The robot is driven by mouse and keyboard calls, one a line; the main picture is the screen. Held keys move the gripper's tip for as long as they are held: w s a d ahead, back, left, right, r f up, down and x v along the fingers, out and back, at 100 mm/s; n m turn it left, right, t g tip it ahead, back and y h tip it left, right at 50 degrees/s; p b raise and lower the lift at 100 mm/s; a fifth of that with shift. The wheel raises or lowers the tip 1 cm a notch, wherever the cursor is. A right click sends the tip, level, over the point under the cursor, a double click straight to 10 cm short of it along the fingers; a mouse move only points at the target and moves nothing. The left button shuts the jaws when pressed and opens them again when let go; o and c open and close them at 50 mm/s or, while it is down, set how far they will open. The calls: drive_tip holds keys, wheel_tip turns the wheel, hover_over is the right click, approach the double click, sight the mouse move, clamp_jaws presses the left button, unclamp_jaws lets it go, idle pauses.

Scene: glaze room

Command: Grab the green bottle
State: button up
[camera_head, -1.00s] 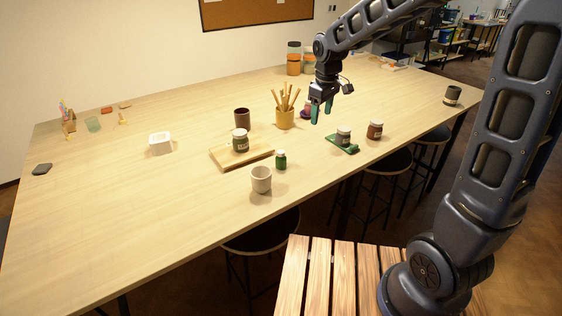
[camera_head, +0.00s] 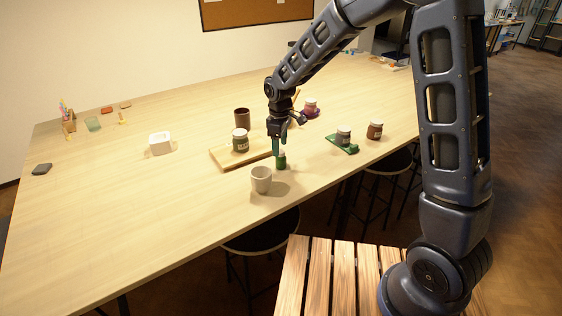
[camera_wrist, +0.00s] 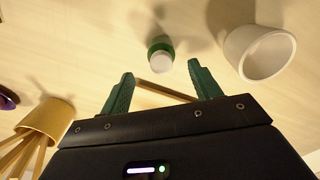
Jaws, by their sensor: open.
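The green bottle (camera_head: 281,161) is small with a pale cap and stands upright on the table, near its front edge. In the wrist view the green bottle (camera_wrist: 160,50) lies just beyond the fingertips, roughly centred between them. My gripper (camera_head: 276,148) is above and right beside the bottle in the head view, partly overlapping it. In the wrist view my gripper (camera_wrist: 160,68) has its two green fingers spread apart with nothing between them. Whether a finger touches the bottle I cannot tell.
A pale cup (camera_head: 261,180) stands close in front of the bottle; a wooden board (camera_head: 226,159) with a jar (camera_head: 240,141) lies to its left.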

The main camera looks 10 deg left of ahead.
sight(281, 151)
drive_tip(key=shift+s+d+f, duration=0.1)
drive_tip(key=shift+f, duration=1.3)
drive_tip(key=shift+s+d+f, duration=0.1)
drive_tip(key=shift+f, duration=1.3)
drive_tip(key=shift+c, duration=0.2)
drive_tip(key=c, duration=1.1)
